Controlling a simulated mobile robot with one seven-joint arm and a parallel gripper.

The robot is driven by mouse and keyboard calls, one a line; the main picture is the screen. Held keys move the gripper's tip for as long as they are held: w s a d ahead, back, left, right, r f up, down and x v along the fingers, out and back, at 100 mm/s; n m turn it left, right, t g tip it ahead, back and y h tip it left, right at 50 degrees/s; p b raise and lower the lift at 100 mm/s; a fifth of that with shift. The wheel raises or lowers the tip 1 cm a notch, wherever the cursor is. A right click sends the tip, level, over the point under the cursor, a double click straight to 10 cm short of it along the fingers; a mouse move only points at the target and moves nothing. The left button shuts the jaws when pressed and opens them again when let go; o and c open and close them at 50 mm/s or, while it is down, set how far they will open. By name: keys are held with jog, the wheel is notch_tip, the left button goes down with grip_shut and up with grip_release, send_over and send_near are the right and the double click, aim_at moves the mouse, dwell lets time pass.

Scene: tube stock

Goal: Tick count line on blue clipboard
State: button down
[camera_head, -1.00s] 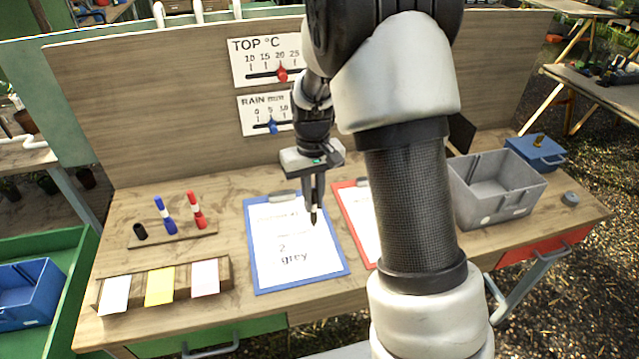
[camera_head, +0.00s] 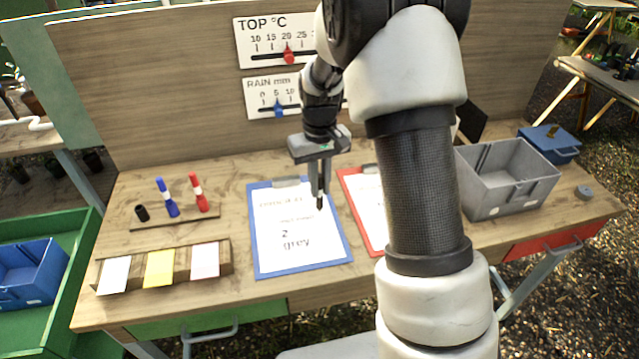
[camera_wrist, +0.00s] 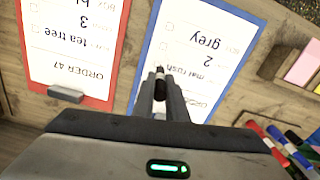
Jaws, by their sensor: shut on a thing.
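The blue clipboard (camera_head: 259,275) lies on the bench with a white sheet reading "2 grey". It also shows upside down in the wrist view (camera_wrist: 141,68), with small tick boxes beside the lines. My gripper (camera_head: 318,188) is over its upper right part, shut on a slim dark marker (camera_wrist: 159,73) that points down. The marker tip (camera_head: 320,206) appears over the sheet's right side; I cannot tell whether it touches. The fingers and the gripper body hide part of the upper sheet in the wrist view.
A red clipboard (camera_wrist: 72,97) lies beside the blue one, partly behind my arm in the head view. A pen rack (camera_head: 176,218) holds blue and red markers and a short black piece. Coloured cards (camera_head: 160,267) stand at front left. A grey bin (camera_head: 507,185) is at right.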

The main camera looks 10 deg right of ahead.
jog(key=shift+f, duration=0.15)
jog(key=shift+f, duration=0.3)
jog(key=shift+f+b, duration=0.2)
jog(key=shift+b, duration=0.2)
dwell(0.5)
jog(key=shift+s+d, duration=0.2)
jog(key=shift+s, duration=0.1)
dwell(0.9)
jog(key=shift+w+d, duration=0.35)
jog(key=shift+w, duration=0.25)
dwell(0.6)
jog(key=shift+r+p, duration=1.2)
jog(key=shift+r, duration=0.3)
